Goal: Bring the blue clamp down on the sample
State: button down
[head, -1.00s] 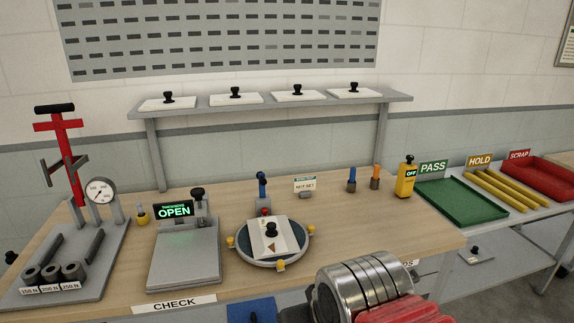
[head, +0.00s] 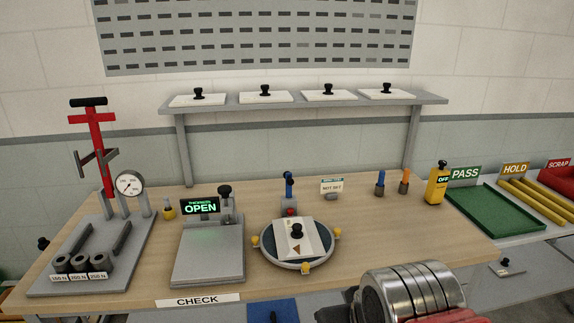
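The blue clamp (head: 289,185) stands upright on a small grey block at the back edge of the round fixture (head: 266,256), with a red tip just below it. The sample (head: 296,240), a white plate with a black knob and a brown arrow mark, lies on the round fixture. The clamp is raised and apart from the knob. Part of my arm, a silver ribbed cylinder with red, shows at the bottom right, in front of the bench. My gripper's fingers are not visible.
An open grey checking device (head: 209,250) stands left of the fixture. A red lever press (head: 92,150) with a gauge is at the far left. A "NOT SET" sign (head: 332,187), blue and orange pegs and a yellow "OFF" box (head: 437,185) stand behind right. Bare bench lies right of the fixture.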

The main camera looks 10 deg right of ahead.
aim_at(287, 175)
jog(key=u, duration=0.05)
jog(key=i, duration=0.95)
jog(key=z, duration=0.05)
